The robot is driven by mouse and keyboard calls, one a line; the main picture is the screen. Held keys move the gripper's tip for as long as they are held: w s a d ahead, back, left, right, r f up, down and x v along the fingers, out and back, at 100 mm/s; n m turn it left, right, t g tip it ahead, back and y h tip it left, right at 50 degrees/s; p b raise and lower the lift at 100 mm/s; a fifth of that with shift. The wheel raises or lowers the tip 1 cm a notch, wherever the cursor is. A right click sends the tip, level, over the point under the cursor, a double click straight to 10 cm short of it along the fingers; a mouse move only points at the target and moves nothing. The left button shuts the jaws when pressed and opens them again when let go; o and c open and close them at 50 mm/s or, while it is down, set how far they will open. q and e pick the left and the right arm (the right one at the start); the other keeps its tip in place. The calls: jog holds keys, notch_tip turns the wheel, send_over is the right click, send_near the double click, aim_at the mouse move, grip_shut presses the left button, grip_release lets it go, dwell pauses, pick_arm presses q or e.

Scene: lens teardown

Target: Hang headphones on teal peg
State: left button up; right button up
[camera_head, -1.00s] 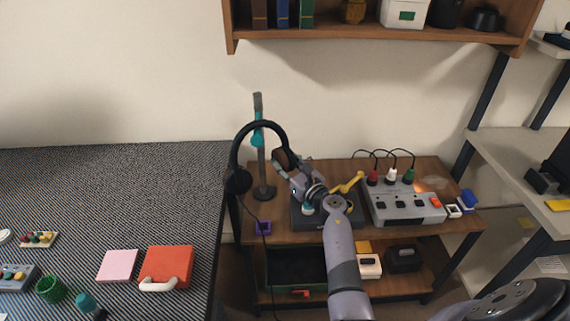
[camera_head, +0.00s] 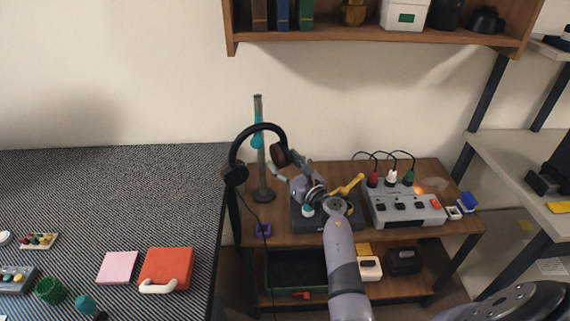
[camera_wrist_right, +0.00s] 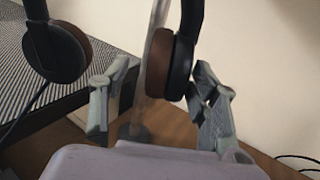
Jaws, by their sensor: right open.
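The black headphones (camera_head: 265,127) with brown ear pads are at the upright stand (camera_head: 262,175). Their band arches across the stand at the teal peg (camera_head: 257,140); whether the band rests on the peg cannot be told. One ear cup (camera_head: 235,174) hangs left of the pole, with a cable running down. The other ear cup (camera_head: 280,154) is right of it, by my right gripper (camera_head: 288,170). In the right wrist view this ear cup (camera_wrist_right: 181,62) lies between the spread, open fingers of my right gripper (camera_wrist_right: 158,98). My left gripper is not in view.
A grey switch box (camera_head: 405,207) with several plugs and a yellow handle (camera_head: 347,186) stand right of the stand on the wooden table. A wooden shelf (camera_head: 380,37) hangs above. A striped-top table (camera_head: 120,210) is left.

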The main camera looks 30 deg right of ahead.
jog(key=shift+f, duration=0.15)
jog(key=shift+s, duration=0.5)
jog(key=s, duration=1.1)
jog(key=shift+d, duration=0.45)
jog(key=s+a+f+m+g+h, duration=0.1)
jog(key=s+a+f+m+g, duration=0.2)
jog(key=f+m, duration=0.65)
jog(key=s+a+f+m+g, duration=0.2)
jog(key=s+f+m, duration=0.35)
jog(key=f, duration=0.85)
jog(key=s+a+f+m+g+h, duration=0.1)
jog(key=s+a+f+m+g, duration=0.15)
jog(key=s+f+m, duration=0.65)
jog(key=s+a+f+m+g, duration=0.1)
jog(key=s+f+m+g, duration=0.2)
jog(key=s+f, duration=0.4)
jog(key=s+a+f+m+g, duration=0.2)
jog(key=s+f, duration=0.5)
jog(key=s, duration=0.6)
jog(key=s+a+f+m+g, duration=0.1)
jog(key=s+f+m+g, duration=0.4)
jog(key=s, duration=0.5)
jog(key=shift+s+a+f+m, duration=0.15)
jog(key=shift+s+f+m, duration=0.15)
jog(key=shift+f, duration=0.65)
jog(key=shift+w, duration=0.15)
